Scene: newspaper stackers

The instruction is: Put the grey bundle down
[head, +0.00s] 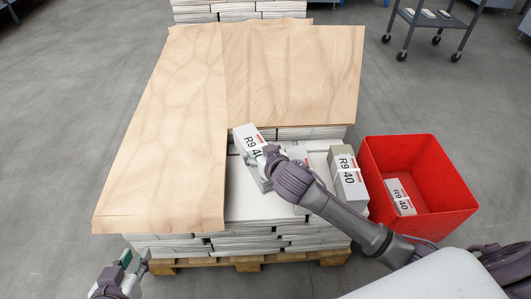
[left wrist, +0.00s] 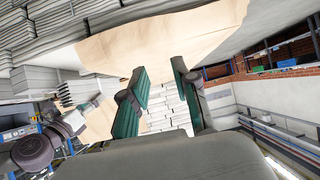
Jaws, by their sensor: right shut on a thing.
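The grey bundle (head: 246,137), with a white label reading R9 40, is in my right gripper (head: 262,154). The gripper is shut on it, and the arm covers part of it. The bundle is tilted over the white newspaper stacks (head: 250,206), beside the brown sheets; I cannot tell whether it touches the stack. My left gripper (head: 134,262) is open and empty at the front left of the pallet. Its two green-padded fingers (left wrist: 165,95) stand apart in the left wrist view.
More labelled bundles (head: 347,180) sit at the stack's right front corner. A red bin (head: 437,190) to the right holds one labelled bundle (head: 400,197). Brown paper sheets (head: 170,120) cover the left and back. A wooden pallet (head: 245,263) is underneath. A grey cart (head: 430,20) stands behind.

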